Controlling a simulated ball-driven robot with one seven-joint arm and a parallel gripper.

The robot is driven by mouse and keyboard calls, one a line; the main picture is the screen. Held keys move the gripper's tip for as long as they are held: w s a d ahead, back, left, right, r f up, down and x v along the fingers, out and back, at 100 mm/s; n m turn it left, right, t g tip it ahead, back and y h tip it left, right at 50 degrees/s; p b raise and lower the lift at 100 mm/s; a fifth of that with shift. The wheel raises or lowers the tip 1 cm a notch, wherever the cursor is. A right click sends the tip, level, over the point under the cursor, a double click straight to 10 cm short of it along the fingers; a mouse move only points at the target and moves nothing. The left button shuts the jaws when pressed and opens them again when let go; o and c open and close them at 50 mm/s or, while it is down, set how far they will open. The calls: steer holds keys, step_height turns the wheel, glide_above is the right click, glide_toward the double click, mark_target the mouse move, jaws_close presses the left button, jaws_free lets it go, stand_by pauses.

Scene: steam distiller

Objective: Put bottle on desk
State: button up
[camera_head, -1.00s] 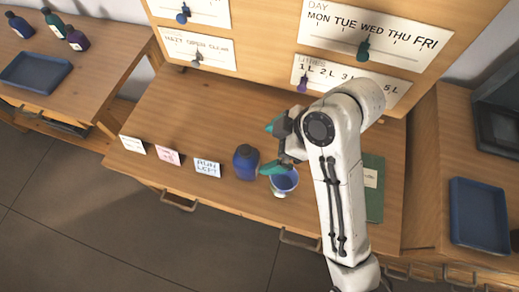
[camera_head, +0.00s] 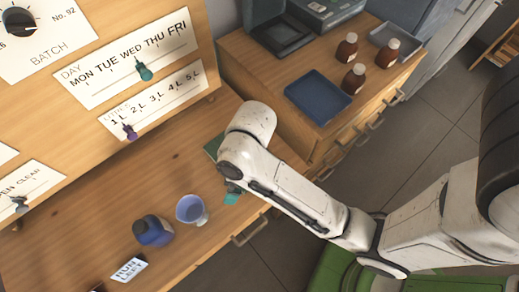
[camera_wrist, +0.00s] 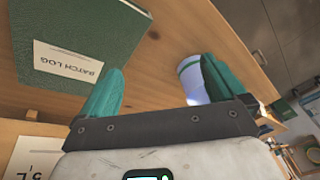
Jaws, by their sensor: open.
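Several brown bottles with white caps (camera_head: 346,47) stand on the right-hand counter. My gripper (camera_head: 232,197) is low over the desk, right of the cup and mostly hidden by my arm. In the wrist view my gripper (camera_wrist: 160,65) has its teal fingers apart with nothing between them. The cup (camera_wrist: 192,80) shows partly behind the right finger there.
A green batch log book (camera_wrist: 75,45) lies beside the gripper. A blue tray (camera_head: 317,100) and a grey tray (camera_head: 396,42) are on the right counter (camera_head: 265,75). A panel with sliders (camera_head: 130,75) rises behind the desk. A small card (camera_head: 129,270) stands near the desk's front edge.

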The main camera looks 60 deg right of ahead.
steer(key=s+d+f+m+h, duration=0.1)
steer(key=s+d+m, duration=0.1)
steer(key=s+d, duration=0.1)
steer(key=s+d+f+m+h, duration=0.1)
steer(key=s+d+m, duration=0.1)
steer(key=s, duration=0.1)
steer(key=s+d+f+m+h, duration=0.1)
steer(key=s+d+m, duration=0.1)
steer(key=s+d, duration=0.1)
steer(key=shift+s+d+f+g, duration=0.15)
steer(key=shift+s+d+g, duration=0.25)
steer(key=shift+s, duration=0.15)
